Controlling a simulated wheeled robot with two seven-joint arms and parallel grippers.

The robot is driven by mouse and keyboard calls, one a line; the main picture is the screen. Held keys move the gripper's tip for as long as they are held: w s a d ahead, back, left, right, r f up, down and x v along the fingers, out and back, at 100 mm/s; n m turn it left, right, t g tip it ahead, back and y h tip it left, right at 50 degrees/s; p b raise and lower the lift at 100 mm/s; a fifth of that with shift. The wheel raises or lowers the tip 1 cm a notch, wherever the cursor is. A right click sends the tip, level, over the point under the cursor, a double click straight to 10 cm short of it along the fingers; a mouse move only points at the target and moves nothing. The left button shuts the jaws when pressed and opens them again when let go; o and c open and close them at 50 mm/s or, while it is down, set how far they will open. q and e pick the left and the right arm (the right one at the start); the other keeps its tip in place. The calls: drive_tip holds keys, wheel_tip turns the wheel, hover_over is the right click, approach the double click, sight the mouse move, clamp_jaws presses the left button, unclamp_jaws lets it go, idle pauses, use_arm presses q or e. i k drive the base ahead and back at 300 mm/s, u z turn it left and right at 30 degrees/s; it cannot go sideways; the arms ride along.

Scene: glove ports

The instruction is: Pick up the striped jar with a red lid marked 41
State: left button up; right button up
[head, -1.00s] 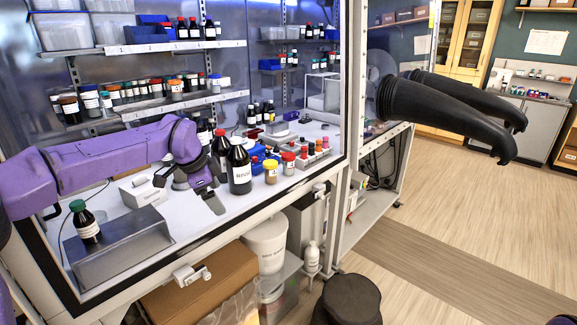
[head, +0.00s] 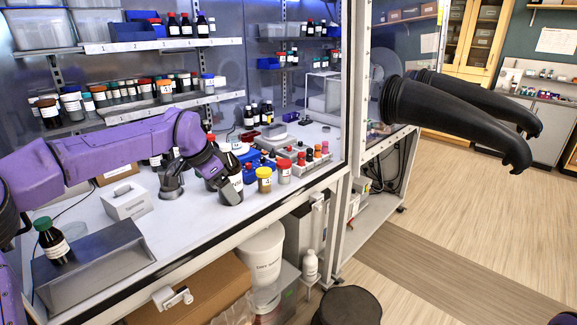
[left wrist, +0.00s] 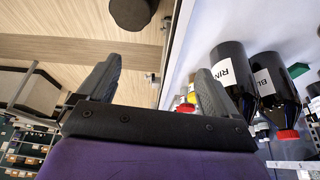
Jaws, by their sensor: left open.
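A small jar with a red lid (head: 284,172) stands near the front edge of the cabinet worktop, right of a yellow-lidded jar (head: 264,180). Its stripes and number are too small to read. My left gripper (head: 222,187) is in front of the dark bottle (head: 236,178), left of the two jars, and it is open and empty. In the left wrist view its two fingers (left wrist: 156,85) stand wide apart. A red lid (left wrist: 186,108) and something yellow show partly beside the right finger there.
Dark labelled bottles (left wrist: 232,75) stand close beside my left gripper's right finger. A rack of small vials (head: 312,158) stands behind the jars. A metal tray (head: 95,270) and a green-capped bottle (head: 52,240) are at the left. Black gloves (head: 460,105) stick out at the right.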

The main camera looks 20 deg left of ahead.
sight(284, 165)
drive_tip(key=i, duration=1.15)
